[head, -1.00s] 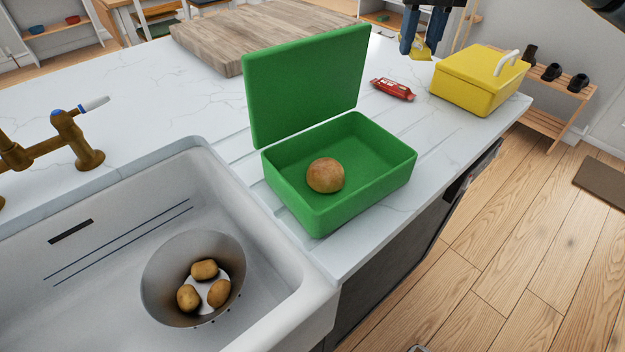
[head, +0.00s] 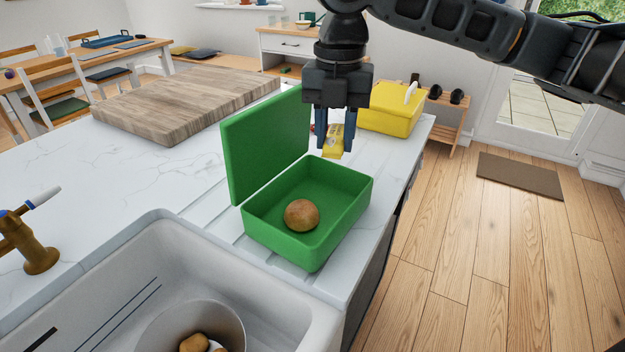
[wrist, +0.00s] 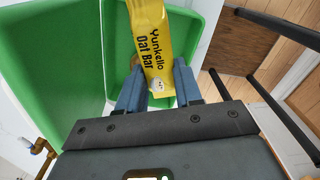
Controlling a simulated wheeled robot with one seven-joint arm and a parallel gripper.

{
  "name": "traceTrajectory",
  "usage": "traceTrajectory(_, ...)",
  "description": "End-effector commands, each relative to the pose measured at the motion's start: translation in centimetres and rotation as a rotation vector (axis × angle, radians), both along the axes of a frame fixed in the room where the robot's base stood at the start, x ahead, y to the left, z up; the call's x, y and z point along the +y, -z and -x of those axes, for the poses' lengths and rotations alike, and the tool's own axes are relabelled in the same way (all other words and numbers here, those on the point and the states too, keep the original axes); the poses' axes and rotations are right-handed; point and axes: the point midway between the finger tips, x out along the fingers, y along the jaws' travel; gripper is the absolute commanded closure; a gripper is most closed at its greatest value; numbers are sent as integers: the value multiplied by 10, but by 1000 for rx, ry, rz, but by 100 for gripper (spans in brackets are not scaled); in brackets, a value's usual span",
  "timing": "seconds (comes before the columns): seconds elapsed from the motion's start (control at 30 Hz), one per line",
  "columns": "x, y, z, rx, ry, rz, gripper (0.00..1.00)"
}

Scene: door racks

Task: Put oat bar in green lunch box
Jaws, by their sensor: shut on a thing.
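My gripper (head: 335,142) is shut on the yellow oat bar (head: 333,145), above the back part of the green lunch box (head: 278,240) in the head view. The bar's printed name reads in the wrist view (wrist: 155,45), where it sits between my fingertips (wrist: 155,88). The green lunch box stands open on the counter, its lid (head: 262,145) upright on the left side. A round brown potato-like item (head: 301,215) lies inside the box. The bar is apart from the box floor.
A closed yellow lunch box (head: 390,108) stands behind, at the right. A wooden board (head: 185,103) lies at the back left. A red wrapper is mostly hidden behind my gripper.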

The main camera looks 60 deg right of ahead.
Motion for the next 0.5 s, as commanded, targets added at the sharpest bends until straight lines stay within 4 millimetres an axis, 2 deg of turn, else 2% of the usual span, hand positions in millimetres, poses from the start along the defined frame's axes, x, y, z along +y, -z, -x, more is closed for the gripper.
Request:
traceTrajectory(0.1,23,13,-6,2,-6,0,96)
traceTrajectory(0.2,36,22,-10,2,-3,2,96)
traceTrajectory(0.37,45,29,-13,0,-1,0,96)
traceTrajectory(0.5,46,45,-12,3,1,0,96)
